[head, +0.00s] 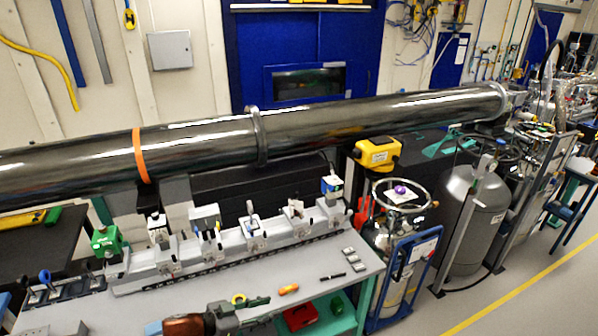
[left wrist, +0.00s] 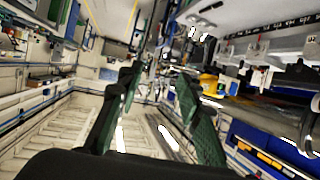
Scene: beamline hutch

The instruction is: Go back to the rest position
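My left gripper (head: 252,311) shows at the bottom of the head view, with its dark green fingers pointing right. It is by the front edge of the grey workbench (head: 340,258); its exact height relative to the bench top cannot be told. In the left wrist view, the two fingers of the left gripper (left wrist: 158,85) stand apart with nothing between them. Floor and hutch walls show beyond the fingers. My right gripper is not in either view.
A long dark pipe (head: 345,118) crosses behind the bench. A grey rail with fixtures (head: 225,258) runs along the bench's back. An orange-handled tool (head: 289,289) and black pen (head: 332,276) lie on top. A blue-framed cart (head: 413,262) stands right of the bench.

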